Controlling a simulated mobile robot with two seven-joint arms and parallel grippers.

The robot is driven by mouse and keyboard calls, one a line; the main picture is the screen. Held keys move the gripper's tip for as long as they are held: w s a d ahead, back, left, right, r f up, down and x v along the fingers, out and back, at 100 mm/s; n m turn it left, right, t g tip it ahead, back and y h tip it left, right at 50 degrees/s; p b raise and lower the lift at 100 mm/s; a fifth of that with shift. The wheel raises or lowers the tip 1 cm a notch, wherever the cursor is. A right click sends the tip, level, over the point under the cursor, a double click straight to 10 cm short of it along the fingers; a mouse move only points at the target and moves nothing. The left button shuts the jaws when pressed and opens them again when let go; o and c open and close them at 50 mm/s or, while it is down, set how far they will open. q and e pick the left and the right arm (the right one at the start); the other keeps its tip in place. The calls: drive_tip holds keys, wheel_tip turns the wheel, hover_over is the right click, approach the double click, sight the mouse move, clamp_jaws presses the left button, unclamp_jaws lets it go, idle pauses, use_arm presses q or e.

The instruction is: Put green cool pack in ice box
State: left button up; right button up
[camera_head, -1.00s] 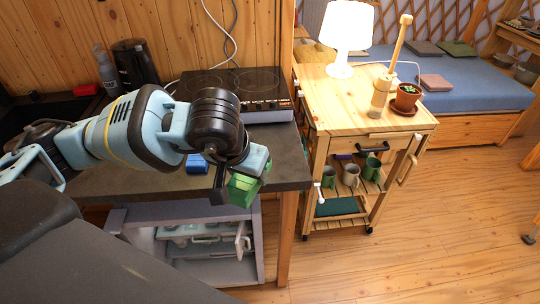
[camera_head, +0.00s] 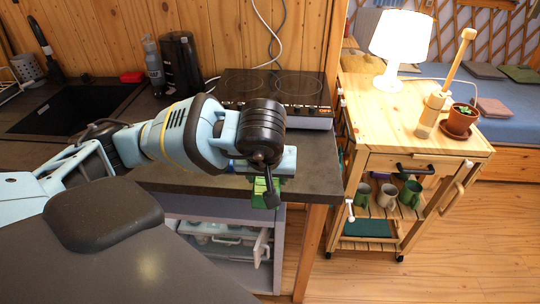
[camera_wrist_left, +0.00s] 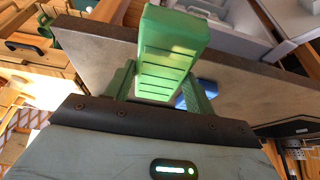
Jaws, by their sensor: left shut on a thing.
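My left gripper (camera_head: 264,190) is shut on the green cool pack (camera_head: 259,185) at the front edge of the dark countertop. In the head view the gripper hides most of the pack. In the left wrist view the pack (camera_wrist_left: 172,48) stands out between the two green fingers of the gripper (camera_wrist_left: 160,88). A blue thing (camera_wrist_left: 182,102) shows partly behind a finger there. No ice box can be made out for certain. My right gripper is not in view.
The countertop (camera_head: 318,165) bears a black hob (camera_head: 270,88), a kettle and a bottle. Below it is a grey shelf unit with pale containers (camera_head: 232,235). A wooden cart (camera_head: 400,120) with a lamp, plant and mugs stands right. Floor in front of the cart is clear.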

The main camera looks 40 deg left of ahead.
use_arm(q)
drive_tip(key=w+a, duration=0.1)
drive_tip(key=w, duration=0.3)
drive_tip(key=w+a+f, duration=0.1)
drive_tip(key=w+a, duration=0.1)
drive_tip(key=w, duration=0.3)
drive_tip(key=w+a, duration=0.1)
drive_tip(key=w, duration=0.4)
drive_tip(key=shift+a+f, duration=0.15)
drive_tip(key=shift+a, duration=0.25)
drive_tip(key=shift+w, duration=0.1)
drive_tip(key=shift+w+a, duration=0.15)
drive_tip(key=shift+w, duration=0.15)
wheel_tip(320, 180, down, 3)
drive_tip(key=shift+f+p, duration=0.2)
drive_tip(key=shift+p, duration=0.15)
drive_tip(key=shift+f, duration=0.1)
drive_tip(key=shift+f, duration=0.1)
drive_tip(key=shift+f, duration=0.1)
drive_tip(key=o, duration=1.1)
